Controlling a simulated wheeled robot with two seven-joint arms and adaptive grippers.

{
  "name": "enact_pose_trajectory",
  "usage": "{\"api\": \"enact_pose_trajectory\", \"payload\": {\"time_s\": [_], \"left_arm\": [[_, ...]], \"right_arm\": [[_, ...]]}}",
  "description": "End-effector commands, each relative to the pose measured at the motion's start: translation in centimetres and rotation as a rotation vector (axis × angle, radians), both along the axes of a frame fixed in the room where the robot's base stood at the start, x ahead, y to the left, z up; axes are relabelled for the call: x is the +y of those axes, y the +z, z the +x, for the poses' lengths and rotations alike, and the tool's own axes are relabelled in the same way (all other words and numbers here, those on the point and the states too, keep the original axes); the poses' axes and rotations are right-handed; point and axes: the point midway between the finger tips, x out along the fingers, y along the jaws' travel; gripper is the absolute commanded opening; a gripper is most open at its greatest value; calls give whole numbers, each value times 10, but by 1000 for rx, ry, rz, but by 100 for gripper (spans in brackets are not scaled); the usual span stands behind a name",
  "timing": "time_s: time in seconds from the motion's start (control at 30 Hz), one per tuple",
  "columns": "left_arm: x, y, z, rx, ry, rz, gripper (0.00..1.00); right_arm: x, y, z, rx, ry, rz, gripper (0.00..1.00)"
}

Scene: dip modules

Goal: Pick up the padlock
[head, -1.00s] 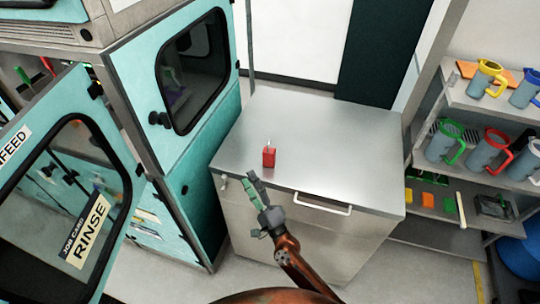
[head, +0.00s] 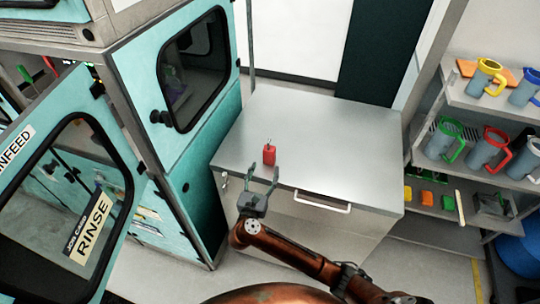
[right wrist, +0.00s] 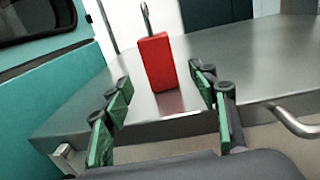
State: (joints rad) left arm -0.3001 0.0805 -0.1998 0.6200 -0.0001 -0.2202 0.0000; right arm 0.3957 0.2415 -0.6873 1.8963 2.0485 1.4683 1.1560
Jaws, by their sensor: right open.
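The padlock (head: 269,154) is a small red block with a thin metal shackle. It stands upright on the metal cabinet top, near the front edge. In the right wrist view the padlock (right wrist: 157,62) stands beyond the fingers and between their lines. My right gripper (head: 261,178) is open and empty, just in front of the padlock, with its fingers pointing toward it. In the right wrist view its green-padded fingers (right wrist: 163,88) are spread apart and do not appear to touch the padlock. My left gripper is not in view.
The metal cabinet (head: 330,135) has a front handle (head: 322,202) right of my gripper. A teal machine (head: 185,130) stands close on the left, with an open door (head: 65,200) marked RINSE. Shelves with jugs (head: 486,78) stand on the right. The cabinet top around the padlock is clear.

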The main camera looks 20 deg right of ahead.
Motion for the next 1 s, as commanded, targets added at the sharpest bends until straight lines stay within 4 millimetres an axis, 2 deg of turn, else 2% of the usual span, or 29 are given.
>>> {"api": "enact_pose_trajectory", "payload": {"time_s": [0.37,0.53,0.63,0.97,1.0], "left_arm": [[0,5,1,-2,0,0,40],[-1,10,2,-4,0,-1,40],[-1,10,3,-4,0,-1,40],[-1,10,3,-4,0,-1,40],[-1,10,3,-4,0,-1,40]], "right_arm": [[-19,-1,29,12,-16,16,54],[-31,6,51,11,-18,13,54],[-37,3,61,14,-16,13,54],[-39,1,66,15,-14,18,54],[-39,1,66,15,-14,18,51]]}}
